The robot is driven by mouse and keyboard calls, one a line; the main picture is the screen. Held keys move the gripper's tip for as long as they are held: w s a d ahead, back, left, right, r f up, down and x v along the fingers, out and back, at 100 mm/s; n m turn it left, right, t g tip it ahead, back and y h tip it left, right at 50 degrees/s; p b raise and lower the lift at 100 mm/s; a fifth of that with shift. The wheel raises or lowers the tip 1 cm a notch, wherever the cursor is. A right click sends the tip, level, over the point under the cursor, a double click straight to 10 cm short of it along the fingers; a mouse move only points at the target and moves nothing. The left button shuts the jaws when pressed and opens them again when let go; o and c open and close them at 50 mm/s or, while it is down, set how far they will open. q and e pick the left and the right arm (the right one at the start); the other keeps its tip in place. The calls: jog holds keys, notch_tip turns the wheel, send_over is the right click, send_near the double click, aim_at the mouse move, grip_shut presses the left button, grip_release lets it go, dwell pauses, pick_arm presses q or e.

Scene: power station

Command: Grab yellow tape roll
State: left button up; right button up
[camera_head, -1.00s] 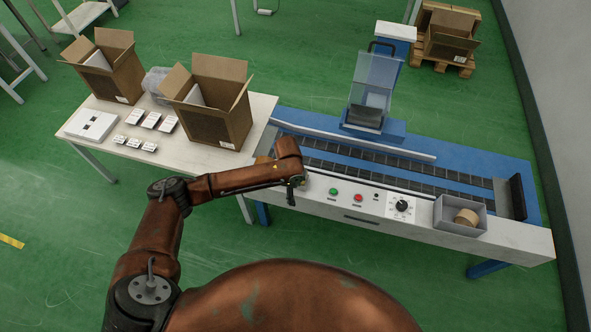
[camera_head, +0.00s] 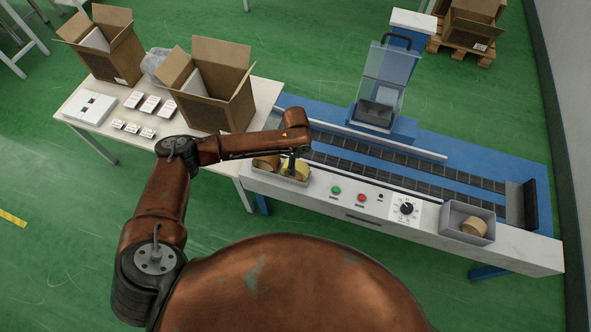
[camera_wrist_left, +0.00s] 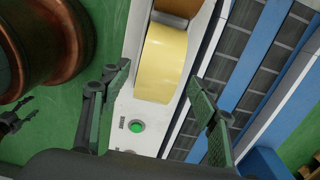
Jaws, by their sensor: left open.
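The yellow tape roll (camera_head: 298,168) sits at the left end of the conveyor's front ledge, in a small grey tray (camera_head: 284,177) beside a brown tape roll (camera_head: 266,162). In the left wrist view the yellow roll (camera_wrist_left: 162,62) lies ahead of and between the fingers, with part of the brown roll (camera_wrist_left: 180,6) beyond it. My left gripper (camera_head: 291,163) is over the tray, close to the yellow roll and partly covering it. Its fingers (camera_wrist_left: 158,98) are apart with nothing between the tips. My right gripper is not identifiable in the head view.
The blue conveyor (camera_head: 420,170) runs right, with a clear guarded machine (camera_head: 384,85) behind. A green button (camera_head: 336,190) and knob (camera_head: 406,208) are on the ledge. Another grey tray (camera_head: 452,218) holds a tan roll (camera_head: 474,226). Open boxes (camera_head: 215,105) stand on the white table (camera_head: 185,130).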

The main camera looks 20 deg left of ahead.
pick_arm(q)
jog(key=f, duration=0.3)
jog(key=shift+s+a+b, duration=0.15)
jog(key=shift+s+b, duration=0.05)
jog(key=shift+b, duration=0.1)
jog(key=shift+f, duration=0.35)
jog(key=c, duration=1.3)
jog(key=shift+c, duration=0.8)
pick_arm(e)
jog(key=shift+w+d+f, duration=0.1)
jog(key=shift+w+f, duration=0.3)
jog(key=shift+w, duration=0.25)
pick_arm(q)
jog(key=shift+w+r, duration=0.1)
jog(key=shift+r, duration=0.05)
